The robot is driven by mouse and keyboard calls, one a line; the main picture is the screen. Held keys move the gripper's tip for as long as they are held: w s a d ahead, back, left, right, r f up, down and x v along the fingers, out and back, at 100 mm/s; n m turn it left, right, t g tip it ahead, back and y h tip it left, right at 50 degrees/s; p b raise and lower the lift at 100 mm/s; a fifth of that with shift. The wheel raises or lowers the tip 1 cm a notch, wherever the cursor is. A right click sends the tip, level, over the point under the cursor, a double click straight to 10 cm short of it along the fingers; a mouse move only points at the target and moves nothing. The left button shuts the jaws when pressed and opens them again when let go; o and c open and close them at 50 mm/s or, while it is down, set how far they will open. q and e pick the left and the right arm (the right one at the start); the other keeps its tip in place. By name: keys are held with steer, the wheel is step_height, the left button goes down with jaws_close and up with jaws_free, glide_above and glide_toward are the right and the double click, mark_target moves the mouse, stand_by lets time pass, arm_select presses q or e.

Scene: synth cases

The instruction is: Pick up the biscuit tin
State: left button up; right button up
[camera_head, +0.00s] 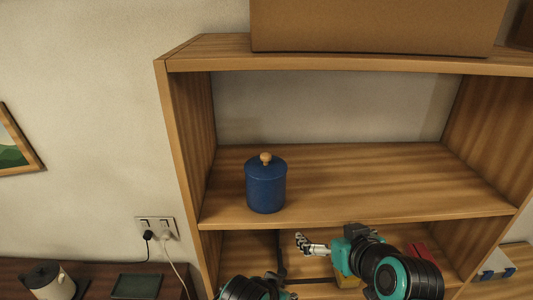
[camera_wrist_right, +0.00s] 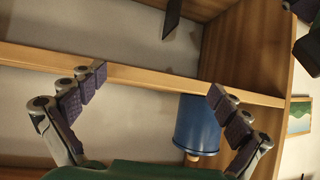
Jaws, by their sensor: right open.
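The biscuit tin (camera_head: 265,190) is a blue cylinder with a lid and a round wooden knob. It stands upright on the middle shelf board, left of centre and close to the front edge. My right gripper (camera_head: 303,243) is in front of the shelf, lower than the tin and to its right, not touching it. In the right wrist view, which is upside down, the open gripper (camera_wrist_right: 157,82) has nothing between its fingers. The tin (camera_wrist_right: 197,128) shows beyond the right-hand finger, which partly overlaps it. My left gripper is not in view.
The wooden shelf unit (camera_head: 188,140) has side walls and a front board edge near the tin. A large cardboard box (camera_head: 375,25) sits on top. The middle shelf is clear right of the tin. A kettle (camera_head: 50,282) stands on a dark surface at lower left.

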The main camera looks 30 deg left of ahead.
mark_target(273, 189)
steer(key=a+r, duration=0.2)
steer(key=a, duration=0.1)
steer(key=s+a+r+n+y+p, duration=0.1)
steer(key=a+r, duration=0.2)
steer(key=a+r+n+y, duration=0.1)
steer(key=a+r, duration=0.2)
steer(key=a, duration=0.1)
steer(key=shift+s+g+p, duration=0.25)
steer(key=shift+g+p, duration=0.05)
steer(key=shift+g, duration=0.1)
steer(key=a, duration=0.3)
steer(key=shift+w+f+y, duration=0.15)
steer(key=shift+w+y, duration=0.15)
steer(key=shift+w, duration=0.1)
steer(key=p+x, duration=0.1)
steer(key=x, duration=0.4)
steer(key=shift+w+a, duration=0.25)
steer(key=shift+w, duration=0.05)
steer(key=shift+s+d, duration=0.1)
steer(key=shift+c, duration=0.9)
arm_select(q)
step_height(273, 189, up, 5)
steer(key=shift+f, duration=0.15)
arm_select(e)
steer(key=c, duration=1.4)
